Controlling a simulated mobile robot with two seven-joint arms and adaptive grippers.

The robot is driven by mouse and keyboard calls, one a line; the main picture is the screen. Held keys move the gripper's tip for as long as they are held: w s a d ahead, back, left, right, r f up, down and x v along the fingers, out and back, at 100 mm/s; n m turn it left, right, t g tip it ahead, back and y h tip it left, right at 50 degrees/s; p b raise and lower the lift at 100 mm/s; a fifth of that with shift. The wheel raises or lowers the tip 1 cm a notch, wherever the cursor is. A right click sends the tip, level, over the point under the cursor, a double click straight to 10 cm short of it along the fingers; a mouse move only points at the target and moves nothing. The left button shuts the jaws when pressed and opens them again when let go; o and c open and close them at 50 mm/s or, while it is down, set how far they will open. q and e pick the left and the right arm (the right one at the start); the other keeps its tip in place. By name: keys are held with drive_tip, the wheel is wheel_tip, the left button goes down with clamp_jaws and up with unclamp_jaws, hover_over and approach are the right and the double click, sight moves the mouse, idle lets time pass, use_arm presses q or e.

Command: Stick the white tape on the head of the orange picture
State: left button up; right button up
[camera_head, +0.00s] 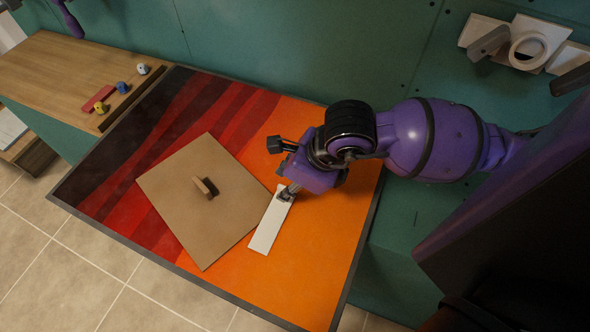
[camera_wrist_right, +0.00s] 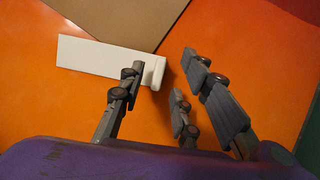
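The orange picture (camera_head: 318,248) is a dark-framed panel with red and maroon bands toward the left. The white tape (camera_head: 269,226) is a flat pale strip over its orange part. In the right wrist view the white tape (camera_wrist_right: 98,58) extends left, and its thicker right end is near my fingertips. My right gripper (camera_head: 288,192) is at the upper end of the strip in the head view. In the wrist view its fingers (camera_wrist_right: 160,70) are spread apart, with the tape's end seen between them; contact cannot be told.
A brown board (camera_head: 215,225) with a knob lies over the picture, left of the tape. A wooden shelf (camera_head: 60,75) with small coloured objects is at the upper left. White fittings (camera_head: 532,42) are on the green plasterboard at the upper right.

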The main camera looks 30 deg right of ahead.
drive_tip(key=v, duration=0.3)
drive_tip(key=shift+v, duration=1.35)
drive_tip(key=shift+s+f, duration=0.1)
